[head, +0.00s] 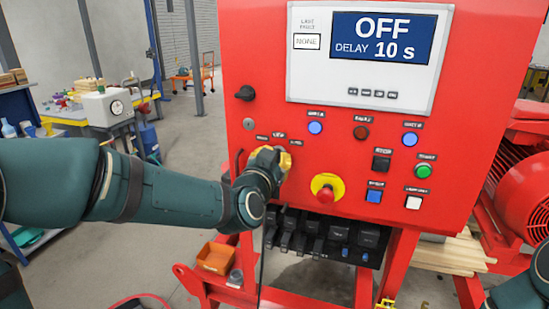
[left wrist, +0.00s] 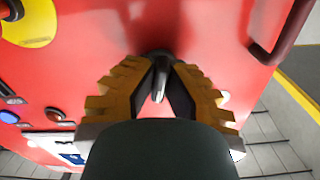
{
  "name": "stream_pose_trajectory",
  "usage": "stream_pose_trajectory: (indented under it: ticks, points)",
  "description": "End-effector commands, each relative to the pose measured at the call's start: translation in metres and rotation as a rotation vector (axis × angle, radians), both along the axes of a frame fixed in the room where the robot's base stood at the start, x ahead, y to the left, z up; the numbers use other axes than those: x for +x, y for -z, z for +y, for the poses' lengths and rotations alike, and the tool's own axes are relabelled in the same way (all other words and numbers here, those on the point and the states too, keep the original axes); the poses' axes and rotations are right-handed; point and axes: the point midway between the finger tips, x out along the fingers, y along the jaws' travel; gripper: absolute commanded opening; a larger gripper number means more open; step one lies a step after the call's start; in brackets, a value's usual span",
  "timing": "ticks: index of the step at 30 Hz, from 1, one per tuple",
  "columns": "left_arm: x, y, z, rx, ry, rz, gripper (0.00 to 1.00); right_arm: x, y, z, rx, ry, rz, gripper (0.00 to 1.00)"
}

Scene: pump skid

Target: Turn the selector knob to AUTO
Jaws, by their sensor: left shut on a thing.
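The red control panel (head: 340,150) carries a display (head: 384,38) reading OFF and DELAY 10 s. My left gripper (head: 272,158) is at the panel's left side, below small dark labels (head: 279,135). In the left wrist view its yellow ridged fingers are shut on the selector knob (left wrist: 159,56), a dark knob with a pale pointed part between the fingers. In the head view my gripper hides the knob, and the label texts are too small to read. At the bottom edge a small yellow part (head: 385,304) may be my right gripper's fingertips; its jaw state is unclear.
A red emergency stop on a yellow disc (head: 327,187) sits right of my left gripper, with several buttons and lamps beyond. A black rotary handle (head: 245,93) is above left. A row of black connectors (head: 322,236) and an orange bin (head: 215,258) lie below.

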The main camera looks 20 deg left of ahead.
Motion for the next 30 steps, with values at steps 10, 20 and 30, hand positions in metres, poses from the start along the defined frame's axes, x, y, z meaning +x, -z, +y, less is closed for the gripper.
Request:
stream_pose_trajectory:
  ticks: [10, 20, 30]
  points:
    - [0.001, -0.008, 0.0, 0.316, -0.004, -0.028, 0.0, -0.001, -0.007, 0.0, 0.001, 0.0, 0.004, 0.0]
    - [0.001, -0.007, 0.0, 0.532, -0.004, -0.033, 0.0, -0.003, -0.013, 0.0, 0.001, -0.001, 0.006, 0.0]
    - [0.001, -0.006, 0.0, 0.622, -0.005, -0.037, 0.0, -0.002, -0.015, 0.0, 0.001, -0.001, 0.005, 0.0]
